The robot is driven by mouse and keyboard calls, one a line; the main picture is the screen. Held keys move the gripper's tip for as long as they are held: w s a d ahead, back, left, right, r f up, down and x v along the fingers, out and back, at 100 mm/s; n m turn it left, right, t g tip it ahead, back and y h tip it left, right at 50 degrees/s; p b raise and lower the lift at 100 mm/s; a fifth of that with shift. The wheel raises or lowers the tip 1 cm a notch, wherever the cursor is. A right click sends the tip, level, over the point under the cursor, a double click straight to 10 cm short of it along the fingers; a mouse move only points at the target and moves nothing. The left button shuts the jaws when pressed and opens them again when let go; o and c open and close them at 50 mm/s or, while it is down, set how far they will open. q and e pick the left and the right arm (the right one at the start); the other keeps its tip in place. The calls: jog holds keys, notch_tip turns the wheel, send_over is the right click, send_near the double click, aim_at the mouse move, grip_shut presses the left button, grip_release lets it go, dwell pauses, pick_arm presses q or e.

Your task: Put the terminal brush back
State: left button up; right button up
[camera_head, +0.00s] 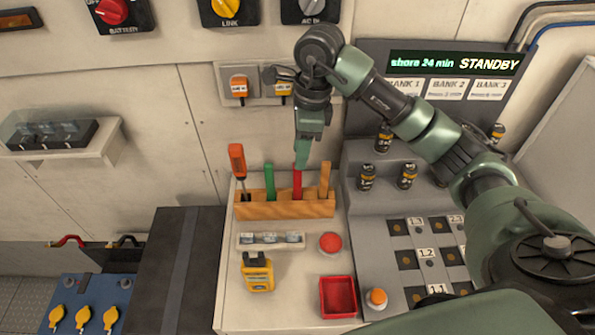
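A wooden rack (285,208) stands on the pale bench top and holds several upright tools. From left to right these are an orange-handled screwdriver (237,165), a green strip-like tool (269,182), a red one (297,185) and a tan wooden one (324,178). I cannot tell by shape which is the terminal brush. My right gripper (302,156) points down over the rack, its fingertips at the top of the red tool. The fingers overlap from this side, so their gap and any grip are hidden. My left gripper is not in view.
In front of the rack are a clear-lidded strip (271,240), a yellow meter (257,273), a red button (330,242) and a red tray (338,297). A grey panel with battery cells (407,177) is at the right. My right arm crosses above it.

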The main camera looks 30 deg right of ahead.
jog(key=shift+s+d+r, duration=0.1)
jog(key=shift+d+r, duration=0.05)
jog(key=shift+r, duration=1.3)
